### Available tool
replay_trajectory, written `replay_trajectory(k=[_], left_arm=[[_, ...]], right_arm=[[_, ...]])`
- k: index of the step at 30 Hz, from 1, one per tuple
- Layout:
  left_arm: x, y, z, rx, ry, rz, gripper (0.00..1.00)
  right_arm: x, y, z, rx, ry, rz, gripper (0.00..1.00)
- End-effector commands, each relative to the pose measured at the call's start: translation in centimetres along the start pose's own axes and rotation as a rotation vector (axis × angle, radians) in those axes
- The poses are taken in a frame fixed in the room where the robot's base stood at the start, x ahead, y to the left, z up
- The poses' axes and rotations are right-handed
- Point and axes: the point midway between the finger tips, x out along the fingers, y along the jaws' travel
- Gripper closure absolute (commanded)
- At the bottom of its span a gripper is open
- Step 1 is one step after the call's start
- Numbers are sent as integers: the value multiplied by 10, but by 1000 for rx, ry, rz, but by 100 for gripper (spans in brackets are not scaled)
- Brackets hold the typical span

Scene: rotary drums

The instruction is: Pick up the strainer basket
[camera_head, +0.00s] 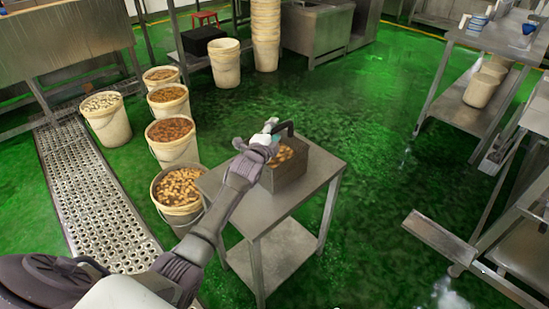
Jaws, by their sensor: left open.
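The strainer basket (291,171) is a dark grey square container with tan pieces inside and a dark arched handle. It stands on a small steel table (311,185) in the middle of the view. My left gripper (272,125) is open at the basket's upper left, close to the handle. I cannot tell whether its fingers touch the handle. My left arm hides part of the basket's left side and of the table top. My right gripper is not in view.
Several buckets (175,150) of tan and brown pieces stand left of the table, beside a perforated drain cover (92,200). Steel benches (492,40) stand at the right. The wet green floor (370,120) is clear behind and right of the table.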

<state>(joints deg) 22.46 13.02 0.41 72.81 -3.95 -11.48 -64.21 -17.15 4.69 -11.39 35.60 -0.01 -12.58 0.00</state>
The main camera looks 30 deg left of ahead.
Motion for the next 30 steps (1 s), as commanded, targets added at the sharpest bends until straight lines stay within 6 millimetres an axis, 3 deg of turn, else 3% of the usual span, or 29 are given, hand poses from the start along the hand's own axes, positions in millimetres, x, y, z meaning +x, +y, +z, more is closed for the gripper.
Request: replay_trajectory(k=[6, 15, 30], left_arm=[[0, 1, 0, 0, 0, 1, 48], [0, 1, 0, 0, 0, 1, 98], [1, -7, -1, 0, 4, -13, 100]], right_arm=[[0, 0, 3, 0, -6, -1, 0], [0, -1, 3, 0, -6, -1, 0], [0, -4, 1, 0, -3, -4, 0]])
